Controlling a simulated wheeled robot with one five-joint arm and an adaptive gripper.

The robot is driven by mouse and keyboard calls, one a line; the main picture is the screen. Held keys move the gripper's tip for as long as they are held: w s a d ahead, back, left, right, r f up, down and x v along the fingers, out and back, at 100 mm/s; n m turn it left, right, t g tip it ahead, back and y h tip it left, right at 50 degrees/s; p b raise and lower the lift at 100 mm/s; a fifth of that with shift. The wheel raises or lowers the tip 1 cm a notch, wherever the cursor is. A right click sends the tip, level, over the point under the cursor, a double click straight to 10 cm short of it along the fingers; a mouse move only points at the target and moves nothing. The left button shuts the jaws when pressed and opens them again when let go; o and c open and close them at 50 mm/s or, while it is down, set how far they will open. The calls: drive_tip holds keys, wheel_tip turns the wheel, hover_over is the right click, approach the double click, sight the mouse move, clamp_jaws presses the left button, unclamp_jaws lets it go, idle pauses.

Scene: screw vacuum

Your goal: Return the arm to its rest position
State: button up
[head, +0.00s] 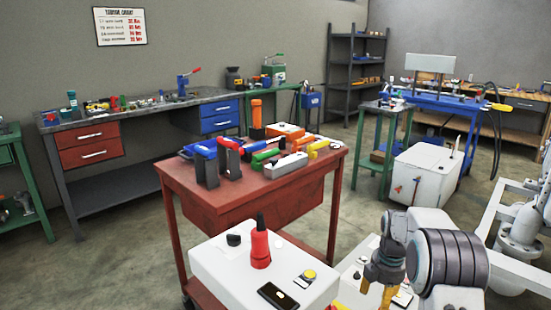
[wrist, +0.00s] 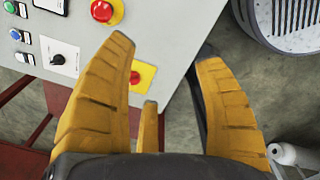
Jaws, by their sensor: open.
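My arm (head: 450,258) is in the lower right of the head view, bent so that my gripper (head: 378,295) points down. Its yellow fingers run to the lower picture edge, beside the white machine. In the wrist view my gripper (wrist: 166,54) has its yellow fingers spread wide, with nothing between them. The fingers are over a pale control panel (wrist: 170,25) and the floor. I cannot tell how far the fingertips are from the panel.
The panel carries red stop buttons (wrist: 106,10) and a black knob (wrist: 58,59). A white machine (head: 215,263) with a red cone-shaped part (head: 260,247) stands left of my gripper. A red workbench (head: 240,197) with tools stands behind it. Floor (head: 100,265) at left is clear.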

drive_tip(key=s+a+r+m+p, duration=0.2)
drive_tip(key=s+r+p, duration=0.15)
drive_tip(key=r, duration=0.45)
drive_tip(key=s+a+r+m+p, duration=0.2)
drive_tip(key=s+r+p, duration=0.15)
drive_tip(key=r, duration=0.55)
drive_tip(key=s+a+r+m+t+p, duration=0.1)
drive_tip(key=s+a+r+m+p, duration=0.2)
drive_tip(key=s+r+m+p, duration=0.3)
drive_tip(key=s+a+r+m+t+p, duration=0.2)
drive_tip(key=s+r+m+p, duration=0.4)
drive_tip(key=s+r+p, duration=0.4)
drive_tip(key=shift+s+a+r+p, duration=0.45)
drive_tip(key=shift+s+r, duration=1.95)
drive_tip(key=shift+s, duration=1.65)
